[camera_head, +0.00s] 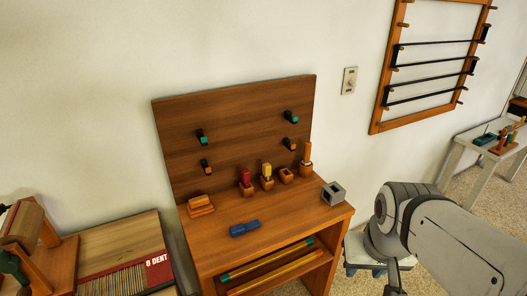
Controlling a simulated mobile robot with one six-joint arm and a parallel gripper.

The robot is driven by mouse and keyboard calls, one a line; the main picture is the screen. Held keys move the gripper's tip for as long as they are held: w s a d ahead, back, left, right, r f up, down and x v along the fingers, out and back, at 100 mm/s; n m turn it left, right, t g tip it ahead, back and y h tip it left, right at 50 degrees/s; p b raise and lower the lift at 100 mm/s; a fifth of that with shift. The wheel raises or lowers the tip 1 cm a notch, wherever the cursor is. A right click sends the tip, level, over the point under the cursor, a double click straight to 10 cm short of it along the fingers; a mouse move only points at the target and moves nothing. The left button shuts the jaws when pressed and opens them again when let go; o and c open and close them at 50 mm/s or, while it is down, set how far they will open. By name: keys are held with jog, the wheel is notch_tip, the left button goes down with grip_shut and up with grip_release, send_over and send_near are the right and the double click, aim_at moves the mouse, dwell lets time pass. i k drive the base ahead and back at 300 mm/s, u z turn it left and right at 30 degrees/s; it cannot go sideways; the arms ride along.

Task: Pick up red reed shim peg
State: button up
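A red peg (246,177), which looks like the red reed shim peg, stands upright in a small wooden holder (247,190) on the wooden bench. The holder hides its lower end. A yellow peg (267,170) stands in a similar holder to its right. Grey links of my arm fill the lower right, to the right of the bench and away from the peg. I cannot make out my gripper's fingers.
An empty-looking holder (286,175), an orange peg (306,155), a grey hollow block (333,193), a blue piece (244,229) and a wooden block (200,206) share the bench top (290,213). A backboard (240,125) with several pegs rises behind.

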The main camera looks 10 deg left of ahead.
aim_at(245, 173)
jog(key=z, duration=0.05)
jog(key=i, duration=0.95)
jog(key=u, duration=0.05)
